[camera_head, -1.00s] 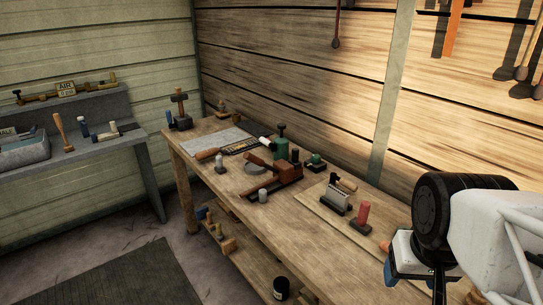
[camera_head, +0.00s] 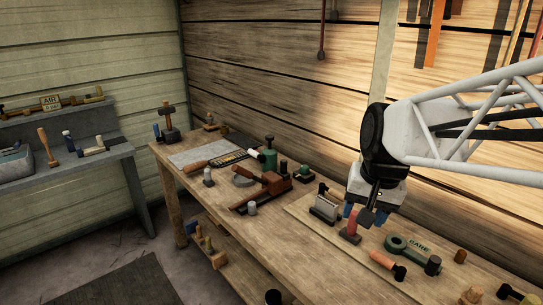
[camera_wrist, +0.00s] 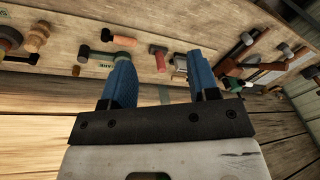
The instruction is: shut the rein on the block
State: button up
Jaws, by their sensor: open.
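A reddish-brown block (camera_head: 277,183) sits on the middle of the wooden bench. A brown handle, which I take to be the rein (camera_head: 246,174), stands out from it to the left, tilted up and apart from the bar below. My gripper (camera_head: 364,213) is open and empty, to the right of the block and well apart from it, above the board near a red-handled tool. In the wrist view my two blue fingers (camera_wrist: 160,62) are spread with nothing between them. The block and rein appear small there, toward the upper right, and their joint is hard to make out.
A green bottle (camera_head: 269,154) stands behind the block, and a small grey-topped piece (camera_head: 252,208) in front. A green ring-ended tool (camera_head: 408,247) lies at right.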

jog(key=w+a+r+m+y, duration=0.1)
jog(key=w+a, duration=0.2)
jog(key=w, duration=0.3)
jog(key=w+a+m, duration=0.1)
jog(key=w+a, duration=0.2)
jog(key=w, duration=0.3)
jog(key=m+g+y, duration=0.3)
jog(key=m, duration=0.2)
send_near(241, 172)
notch_tip(241, 172, down, 3)
jog(key=w+a, duration=0.1)
jog(key=w, duration=0.1)
jog(key=shift+a+m, duration=0.2)
jog(key=shift+m, duration=0.1)
jog(key=shift+x, duration=3.9)
jog(key=shift+s+d, duration=0.15)
jog(key=shift+s, duration=0.05)
grip_shut()
